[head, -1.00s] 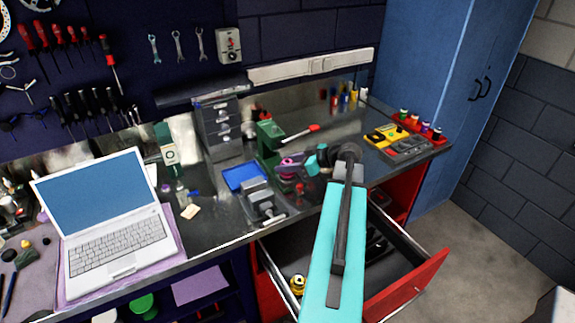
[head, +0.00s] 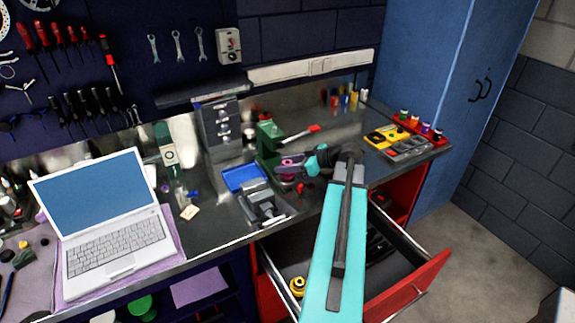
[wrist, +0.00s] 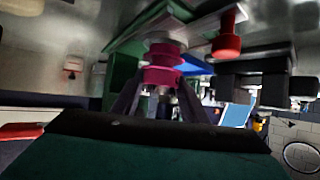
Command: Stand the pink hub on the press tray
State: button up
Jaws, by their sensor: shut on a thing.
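My gripper (wrist: 163,108) is shut on the pink hub (wrist: 165,72), which sits between the fingers in the wrist view. That view appears upside down. The hub's silver end (wrist: 166,48) points to a green surface of the press; I cannot tell if they touch. In the head view the hub (head: 289,164) shows as a small pink patch beside the green press (head: 267,139), left of my teal wrist. Much of the hub is hidden by the dark fingers. The press's tray cannot be clearly made out; a blue tray (head: 241,178) lies just left of the press.
A grey vise (head: 262,206) stands in front of the blue tray. A red knob-like object (wrist: 228,40) is close beside the hub. The press's red-tipped lever (head: 312,129) sticks out to the right. Below the bench edge a drawer (head: 420,280) is open.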

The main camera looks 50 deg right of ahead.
jog(key=shift+f+b, duration=0.55)
jog(key=shift+b, duration=0.05)
dwell(0.3)
jog(key=o, duration=0.9)
jog(key=shift+s, duration=0.15)
jog(key=shift+b+v, duration=0.75)
jog(key=shift+v, duration=4.65)
jog(key=shift+r, duration=0.2)
